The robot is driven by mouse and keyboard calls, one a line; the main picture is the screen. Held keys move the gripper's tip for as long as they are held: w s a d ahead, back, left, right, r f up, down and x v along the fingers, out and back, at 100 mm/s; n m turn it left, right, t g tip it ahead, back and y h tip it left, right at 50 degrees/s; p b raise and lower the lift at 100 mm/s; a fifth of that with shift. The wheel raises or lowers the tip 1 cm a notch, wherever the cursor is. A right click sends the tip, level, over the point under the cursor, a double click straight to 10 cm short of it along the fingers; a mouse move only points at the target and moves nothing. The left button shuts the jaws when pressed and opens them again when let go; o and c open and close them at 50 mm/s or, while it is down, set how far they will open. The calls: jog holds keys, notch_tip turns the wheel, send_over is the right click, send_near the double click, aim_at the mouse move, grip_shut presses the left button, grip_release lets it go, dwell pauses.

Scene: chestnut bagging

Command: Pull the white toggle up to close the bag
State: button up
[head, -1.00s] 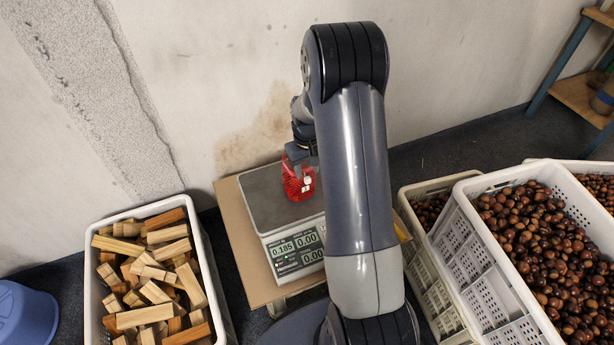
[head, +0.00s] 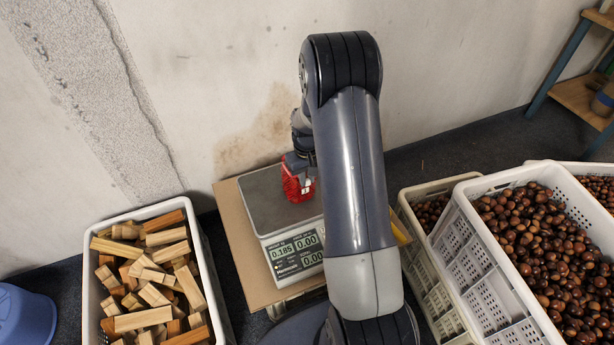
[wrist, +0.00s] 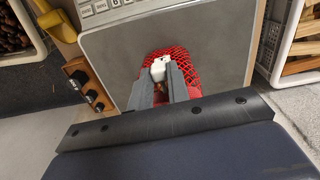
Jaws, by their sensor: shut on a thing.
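The red net bag (head: 297,187) stands on the pan of the scale (head: 262,192), partly hidden by my arm in the head view. The bag's red mesh (wrist: 176,54) also shows in the wrist view, around and beyond my fingers. The white toggle (wrist: 158,68) sits between the tips of my gripper (wrist: 160,82), in front of the mesh. My gripper is shut on the toggle. In the head view my gripper (head: 299,163) is at the upper part of the bag. The bag's contents are mostly hidden.
The scale display (head: 292,252) reads 0.185. A white crate of wood blocks (head: 222,300) stands at left. White crates of chestnuts (head: 470,240) stand at right. A stained wall (head: 220,60) rises close behind the scale. A blue tub (head: 24,316) is at far left.

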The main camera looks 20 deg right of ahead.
aim_at(307, 179)
grip_shut()
notch_tip(307, 179, up, 5)
jog(key=p, duration=0.3)
dwell(0.3)
jog(key=o, duration=0.8)
grip_release()
jog(key=shift+c, duration=0.2)
notch_tip(307, 179, up, 11)
jog(key=p, duration=0.1)
jog(key=shift+p, duration=0.4)
jog(key=shift+f, duration=0.2)
